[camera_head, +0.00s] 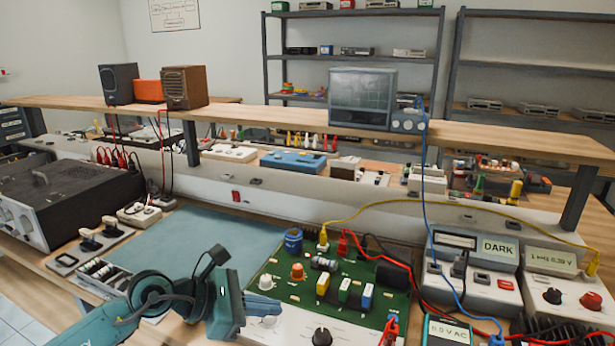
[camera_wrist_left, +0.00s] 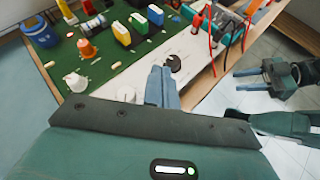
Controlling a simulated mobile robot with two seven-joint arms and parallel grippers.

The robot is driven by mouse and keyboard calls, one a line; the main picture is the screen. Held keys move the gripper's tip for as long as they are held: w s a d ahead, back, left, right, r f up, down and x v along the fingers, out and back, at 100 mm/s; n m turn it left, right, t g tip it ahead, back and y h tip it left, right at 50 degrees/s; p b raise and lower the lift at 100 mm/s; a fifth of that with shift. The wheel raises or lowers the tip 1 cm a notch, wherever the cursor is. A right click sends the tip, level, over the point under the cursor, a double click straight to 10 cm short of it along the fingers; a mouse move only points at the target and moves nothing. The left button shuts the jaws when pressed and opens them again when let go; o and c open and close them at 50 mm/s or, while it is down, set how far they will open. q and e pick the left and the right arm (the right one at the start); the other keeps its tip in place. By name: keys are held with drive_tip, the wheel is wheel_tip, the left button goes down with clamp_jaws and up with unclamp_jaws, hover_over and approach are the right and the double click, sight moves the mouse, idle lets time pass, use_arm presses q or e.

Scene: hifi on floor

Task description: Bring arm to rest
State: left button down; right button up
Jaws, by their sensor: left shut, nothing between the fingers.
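My left gripper (camera_head: 276,304) comes in from the lower left, over the front edge of the green circuit board (camera_head: 345,285). Its fingers are shut and empty, and they also show together in the left wrist view (camera_wrist_left: 162,84). They appear above the white front panel of the board; I cannot tell whether they touch it. Part of my other arm, probably with the right gripper (camera_wrist_left: 262,78), shows at the right of the left wrist view, out over the floor.
Meters (camera_head: 475,270) with red, blue and yellow leads stand to the right. A black amplifier (camera_head: 70,200) stands left. A teal mat (camera_head: 205,240) lies bare behind the gripper.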

use_arm(q)
drive_tip(key=s+d+r+n+t+h+p, duration=0.1)
drive_tip(key=s+d+r+n+t+h, duration=0.15)
drive_tip(key=s+d+n+h, duration=0.45)
drive_tip(key=s+a+f+n+t+y+p, duration=0.1)
drive_tip(key=a+f+n+t+y+p, duration=0.25)
drive_tip(key=n, duration=1.15)
drive_tip(key=a+f+n+t+y, duration=0.3)
drive_tip(key=a+n+t+y, duration=0.3)
drive_tip(key=n, duration=0.8)
drive_tip(key=s+a+f+n+g+y, duration=0.1)
drive_tip(key=s+f+n+g+y, duration=0.1)
drive_tip(key=s+f+n, duration=0.4)
drive_tip(key=s+a+f+n+g+y+p, duration=0.1)
drive_tip(key=s+a+f+n+g+y, duration=0.1)
drive_tip(key=s+f+n+g+y, duration=0.1)
wheel_tip(320, 180, down, 3)
drive_tip(key=s+n+g, duration=0.1)
drive_tip(key=s+n, duration=0.2)
drive_tip(key=shift+r, duration=0.15)
use_arm(e)
drive_tip(key=shift+s+d+r+g+h, duration=0.2)
drive_tip(key=shift+d+r+h, duration=0.1)
drive_tip(key=shift+d, duration=0.2)
drive_tip(key=shift+s+d+r+g+h, duration=0.2)
drive_tip(key=shift+d+r+h, duration=0.1)
drive_tip(key=shift+d, duration=0.2)
use_arm(q)
drive_tip(key=shift+y, duration=0.25)
